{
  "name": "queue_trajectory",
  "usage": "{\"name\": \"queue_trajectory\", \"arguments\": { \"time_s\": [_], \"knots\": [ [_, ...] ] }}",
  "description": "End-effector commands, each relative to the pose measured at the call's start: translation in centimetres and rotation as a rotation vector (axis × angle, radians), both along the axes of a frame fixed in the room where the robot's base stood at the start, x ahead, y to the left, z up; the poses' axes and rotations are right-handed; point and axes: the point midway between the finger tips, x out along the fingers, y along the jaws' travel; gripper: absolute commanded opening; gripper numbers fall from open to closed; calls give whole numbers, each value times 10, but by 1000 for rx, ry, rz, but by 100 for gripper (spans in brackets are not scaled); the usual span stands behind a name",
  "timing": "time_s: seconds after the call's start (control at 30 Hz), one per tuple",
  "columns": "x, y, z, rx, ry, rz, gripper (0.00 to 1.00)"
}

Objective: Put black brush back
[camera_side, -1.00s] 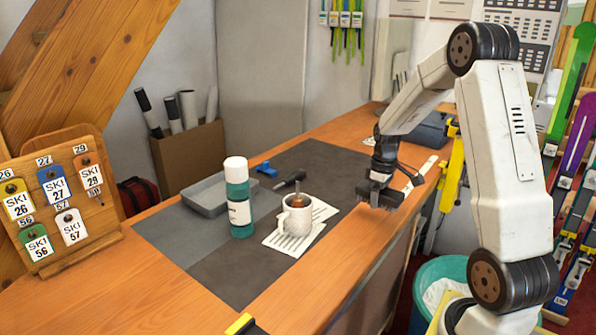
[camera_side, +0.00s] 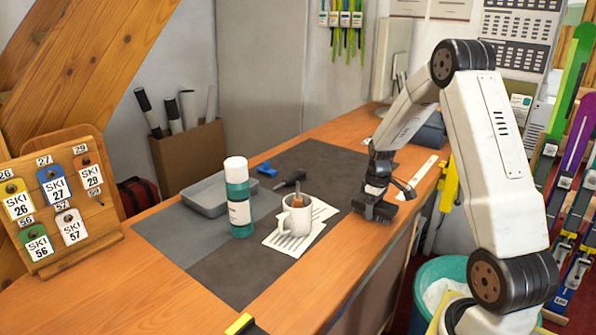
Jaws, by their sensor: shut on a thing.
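My gripper (camera_side: 375,208) hangs low over the wooden bench near its front edge, to the right of the mug. It is shut on a dark thing, most likely the black brush, whose shape is hard to tell from the dark jaws. A white, textured mug (camera_side: 295,222) stands upright on striped paper (camera_side: 318,212) on the dark mat. A brown-tipped tool (camera_side: 298,199) stands in the mug. A dark-handled tool (camera_side: 291,179) lies on the mat behind the mug.
A teal bottle with a white cap (camera_side: 239,200) stands left of the mug. A grey tray (camera_side: 205,207) and a small blue item (camera_side: 266,169) lie behind it. A ski-tag rack (camera_side: 60,205) stands at far left. The mat's front part (camera_side: 240,285) is clear.

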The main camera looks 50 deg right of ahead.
Motion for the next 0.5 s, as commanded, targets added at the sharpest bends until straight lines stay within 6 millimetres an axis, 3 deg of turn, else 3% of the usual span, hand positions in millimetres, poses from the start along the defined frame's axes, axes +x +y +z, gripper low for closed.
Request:
{"name": "queue_trajectory", "arguments": {
  "time_s": [0.33, 0.37, 0.43, 0.5],
  "knots": [
    [0, 0, -3, 0, 0, 0, 21],
    [0, 0, -3, 0, 0, 0, 79],
    [0, 0, -3, 0, 0, 0, 100],
    [0, 0, -3, 0, 0, 0, 100]
  ]
}}
